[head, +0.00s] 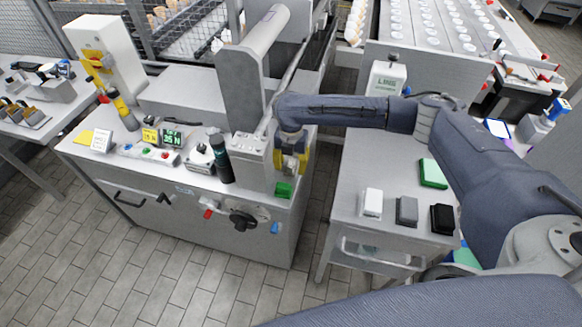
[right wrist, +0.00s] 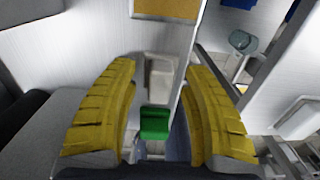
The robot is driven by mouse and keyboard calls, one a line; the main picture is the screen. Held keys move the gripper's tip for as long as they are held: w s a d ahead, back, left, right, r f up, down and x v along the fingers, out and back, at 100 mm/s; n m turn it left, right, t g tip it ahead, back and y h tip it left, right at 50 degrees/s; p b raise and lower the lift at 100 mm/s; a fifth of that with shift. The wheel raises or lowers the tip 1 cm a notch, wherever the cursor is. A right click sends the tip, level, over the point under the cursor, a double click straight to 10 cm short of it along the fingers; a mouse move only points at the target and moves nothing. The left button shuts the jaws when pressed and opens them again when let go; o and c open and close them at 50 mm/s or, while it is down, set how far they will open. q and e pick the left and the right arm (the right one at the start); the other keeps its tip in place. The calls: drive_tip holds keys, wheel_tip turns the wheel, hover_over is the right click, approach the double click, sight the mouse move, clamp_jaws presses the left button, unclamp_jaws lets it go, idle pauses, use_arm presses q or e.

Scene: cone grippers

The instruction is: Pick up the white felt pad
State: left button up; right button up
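The white felt pad (head: 371,203) lies on the grey side table (head: 345,180), at the left of a row with a grey pad (head: 407,211) and a black pad (head: 442,219). My right gripper (head: 291,168) is left of that table, over the front right corner of the machine bench. Its yellow fingers stand apart in the right wrist view (right wrist: 160,72). A small green block (head: 283,189) is just below it and shows between the fingers in the right wrist view (right wrist: 155,118), with no clear contact. My left gripper is not in view.
A green pad (head: 433,173) lies behind the row of pads. A box marked LMNS (head: 386,79) stands at the back of the side table. A narrow gap of floor separates table and bench (head: 240,188).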

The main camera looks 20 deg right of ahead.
sight(291, 163)
clamp_jaws()
drive_tip(key=shift+r, duration=0.15)
wheel_tip(291, 163, up, 20)
idle(1.0)
